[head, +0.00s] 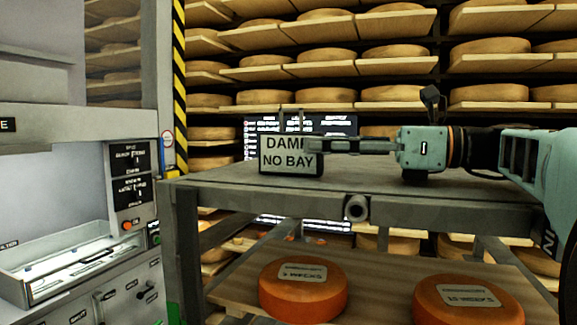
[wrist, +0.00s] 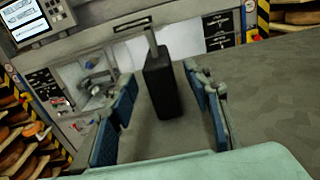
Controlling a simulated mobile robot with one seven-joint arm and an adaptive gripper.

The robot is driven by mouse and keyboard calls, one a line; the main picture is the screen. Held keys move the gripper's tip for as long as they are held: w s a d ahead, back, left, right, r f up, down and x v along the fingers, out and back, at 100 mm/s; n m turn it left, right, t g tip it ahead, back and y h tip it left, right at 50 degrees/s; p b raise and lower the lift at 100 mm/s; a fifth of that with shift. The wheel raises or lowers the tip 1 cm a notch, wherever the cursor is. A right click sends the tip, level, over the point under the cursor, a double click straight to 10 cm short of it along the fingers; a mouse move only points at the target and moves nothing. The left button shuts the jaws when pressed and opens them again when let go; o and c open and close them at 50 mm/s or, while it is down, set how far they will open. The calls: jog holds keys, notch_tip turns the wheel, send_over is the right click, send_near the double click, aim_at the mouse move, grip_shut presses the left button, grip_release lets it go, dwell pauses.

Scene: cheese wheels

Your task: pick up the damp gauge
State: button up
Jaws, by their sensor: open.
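The damp gauge (head: 288,157) appears to be the dark box with a pale face reading "DAMP NO BAY", the P partly covered. It stands upright on the grey table top, with thin grey prongs rising at its top. In the wrist view its narrow black body (wrist: 163,95) shows between my fingers. My gripper (head: 318,146) is open and comes in level from the right, its fingertips overlapping the gauge's upper right corner. In the wrist view my blue-padded fingers (wrist: 162,78) lie either side of the gauge, with gaps visible on both sides.
The grey table (head: 400,177) is otherwise mostly clear. Orange cheese wheels (head: 303,298) sit on a wooden board below it. A lit machine with a tray (head: 70,270) stands at the left, beside a yellow-black striped post (head: 179,85). Cheese shelves and a dark screen (head: 340,124) are behind.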

aim_at(291, 142)
jog(key=b+x, duration=0.1)
jog(key=x, duration=0.5)
jog(key=shift+a, duration=0.15)
jog(key=shift+c, duration=0.5)
grip_shut()
